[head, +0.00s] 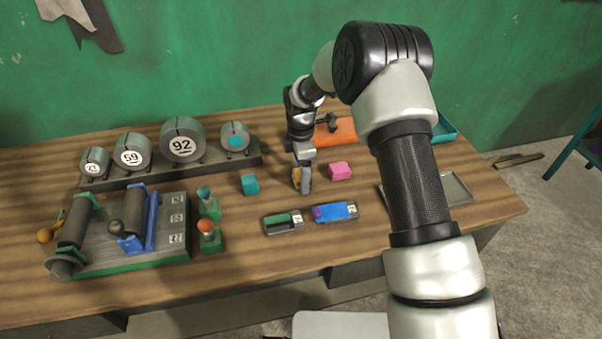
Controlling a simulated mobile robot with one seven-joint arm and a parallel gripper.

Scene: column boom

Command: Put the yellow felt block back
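My gripper (302,181) points down over the middle of the wooden table, between a teal block and a pink block. A narrow yellow-orange patch (296,175) shows at the left of its grey finger; this may be the yellow felt block, mostly hidden by the gripper. I cannot tell whether the fingers press on it or whether it touches the table. No other yellow block shows clearly.
The teal block (250,184) and pink block (340,171) flank my gripper. Small holders with green (283,222) and blue (335,212) tops lie in front. An orange piece (340,131) lies behind. Dials (182,140) and a lever panel (130,235) fill the left. My arm partly hides a grey tray (458,188).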

